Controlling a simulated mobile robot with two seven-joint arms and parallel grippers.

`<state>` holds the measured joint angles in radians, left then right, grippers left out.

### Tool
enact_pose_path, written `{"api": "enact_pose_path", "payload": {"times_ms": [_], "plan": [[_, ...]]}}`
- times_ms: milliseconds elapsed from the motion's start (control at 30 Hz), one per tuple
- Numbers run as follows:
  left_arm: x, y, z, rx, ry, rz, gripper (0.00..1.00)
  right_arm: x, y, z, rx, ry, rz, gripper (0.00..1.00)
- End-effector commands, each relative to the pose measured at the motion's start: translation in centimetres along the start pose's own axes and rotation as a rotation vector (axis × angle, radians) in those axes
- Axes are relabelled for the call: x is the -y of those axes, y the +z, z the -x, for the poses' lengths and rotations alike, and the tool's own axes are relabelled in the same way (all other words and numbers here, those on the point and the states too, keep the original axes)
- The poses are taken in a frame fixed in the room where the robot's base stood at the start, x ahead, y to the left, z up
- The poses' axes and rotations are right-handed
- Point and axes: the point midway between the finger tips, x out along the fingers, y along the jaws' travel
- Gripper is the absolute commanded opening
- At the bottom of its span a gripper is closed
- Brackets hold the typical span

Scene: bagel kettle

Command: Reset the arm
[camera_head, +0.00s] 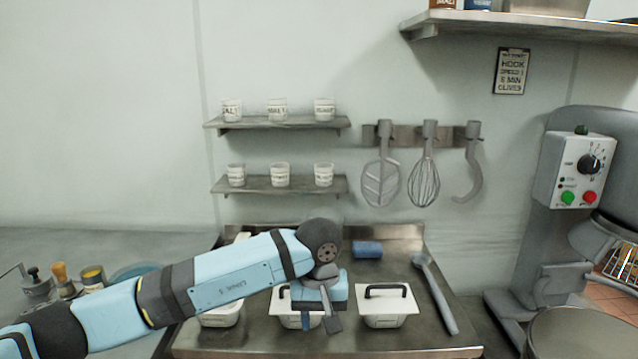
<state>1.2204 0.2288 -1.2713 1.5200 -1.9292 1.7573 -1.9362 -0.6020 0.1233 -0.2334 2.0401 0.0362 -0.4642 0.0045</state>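My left arm comes in from the left in the head view, light blue and dark grey, bent at the wrist. My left gripper (320,322) points down over the middle white tub (289,318) on the steel counter. It covers part of that tub and its lid handle. I cannot tell whether the fingers are apart or closed, or whether they touch the tub. No held object shows. My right gripper is not in view.
A white tub (388,321) with a dark handle stands to the right, and another white tub (222,314) stands left, partly behind my arm. A grey long-handled tool (437,295) and a blue roll (367,249) lie on the counter. A mixer (577,170) stands at right.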

Motion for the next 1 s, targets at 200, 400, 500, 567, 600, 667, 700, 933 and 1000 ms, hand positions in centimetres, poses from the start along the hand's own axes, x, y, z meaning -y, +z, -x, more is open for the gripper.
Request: {"api": "enact_pose_path", "payload": {"times_ms": [200,400,500,567,600,667,700,933,1000], "plan": [[-4.4,4.9,-3.1,0.211,0.278,0.122,0.37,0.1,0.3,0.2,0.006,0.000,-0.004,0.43],[-8.9,10.3,-3.8,0.528,0.584,0.339,0.37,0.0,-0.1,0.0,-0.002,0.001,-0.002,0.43],[-10.8,12.9,-3.0,0.770,0.754,0.513,0.37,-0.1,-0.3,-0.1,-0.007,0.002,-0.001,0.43],[-11.6,14.1,-2.2,0.950,0.854,0.644,0.37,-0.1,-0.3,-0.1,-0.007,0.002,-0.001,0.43],[-11.8,14.5,-1.5,1.079,0.914,0.739,0.37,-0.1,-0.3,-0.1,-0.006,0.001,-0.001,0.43],[-11.7,14.8,-0.6,1.281,0.991,0.883,0.37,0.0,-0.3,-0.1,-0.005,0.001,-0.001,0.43],[-11.4,14.8,-0.1,1.420,1.032,0.982,0.37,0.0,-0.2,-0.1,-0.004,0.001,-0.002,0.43],[-5.6,12.0,-1.0,2.293,1.107,1.543,0.37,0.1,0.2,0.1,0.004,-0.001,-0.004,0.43],[-2.8,11.2,-2.9,-2.379,-0.985,-1.564,0.37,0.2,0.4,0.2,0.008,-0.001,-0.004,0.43]]}}
